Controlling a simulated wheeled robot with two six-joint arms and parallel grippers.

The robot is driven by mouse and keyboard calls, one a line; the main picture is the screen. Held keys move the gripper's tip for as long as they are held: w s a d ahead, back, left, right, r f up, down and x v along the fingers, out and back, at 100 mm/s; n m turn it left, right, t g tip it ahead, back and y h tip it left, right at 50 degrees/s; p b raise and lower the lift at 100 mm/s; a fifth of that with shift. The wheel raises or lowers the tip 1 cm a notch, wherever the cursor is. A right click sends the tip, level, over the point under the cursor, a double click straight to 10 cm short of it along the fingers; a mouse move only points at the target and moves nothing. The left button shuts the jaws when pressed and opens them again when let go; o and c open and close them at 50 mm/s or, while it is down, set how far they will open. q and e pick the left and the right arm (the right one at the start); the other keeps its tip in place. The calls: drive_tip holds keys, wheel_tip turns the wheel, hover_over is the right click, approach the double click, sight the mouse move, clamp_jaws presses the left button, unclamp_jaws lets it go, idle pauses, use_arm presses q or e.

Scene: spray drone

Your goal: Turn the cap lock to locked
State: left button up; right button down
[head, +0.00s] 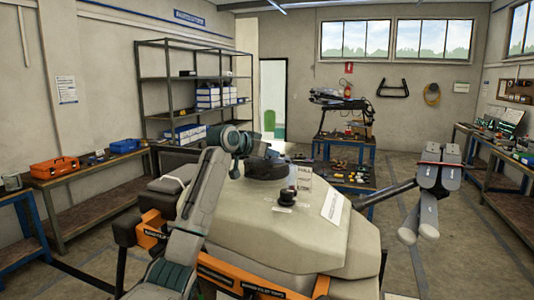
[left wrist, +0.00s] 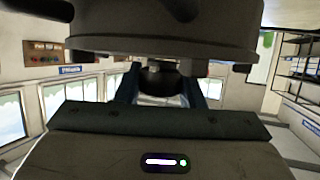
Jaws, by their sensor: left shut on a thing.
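A wide, dark round cap (head: 268,171) sits on top of the drone's beige tank (head: 245,215). My left gripper (head: 262,151) is over the cap from its left side. In the left wrist view the two fingers (left wrist: 166,88) are shut on a dark piece (left wrist: 155,80) between them, beside the wide black cap (left wrist: 165,38). This piece looks like the cap's grip, and its turn position is mostly hidden. A small black knob (head: 287,195) stands nearer on the tank, apart from the gripper. My right gripper is not in view.
A small label card (head: 304,172) stands behind the knob. A dark drone arm with grey parts (head: 440,168) sticks out at the right. A workbench (head: 345,180) and a shelf rack (head: 195,80) stand behind. The floor at the right is clear.

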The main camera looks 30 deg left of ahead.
use_arm(q)
drive_tip(key=shift+r+m+h, duration=0.1)
drive_tip(key=shift+m+h, duration=0.9)
drive_tip(key=shift+h, duration=0.2)
drive_tip(key=shift+m+g+h, duration=0.8)
drive_tip(key=shift+m+h, duration=0.3)
drive_tip(key=shift+h, duration=0.2)
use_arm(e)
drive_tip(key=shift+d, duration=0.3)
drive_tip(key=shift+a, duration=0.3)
use_arm(q)
drive_tip(key=o, duration=1)
drive_tip(key=shift+s+a, duration=0.1)
drive_tip(key=shift+s, duration=0.05)
drive_tip(key=b+v, duration=0.6)
drive_tip(key=v, duration=0.4)
drive_tip(key=shift+s, duration=0.15)
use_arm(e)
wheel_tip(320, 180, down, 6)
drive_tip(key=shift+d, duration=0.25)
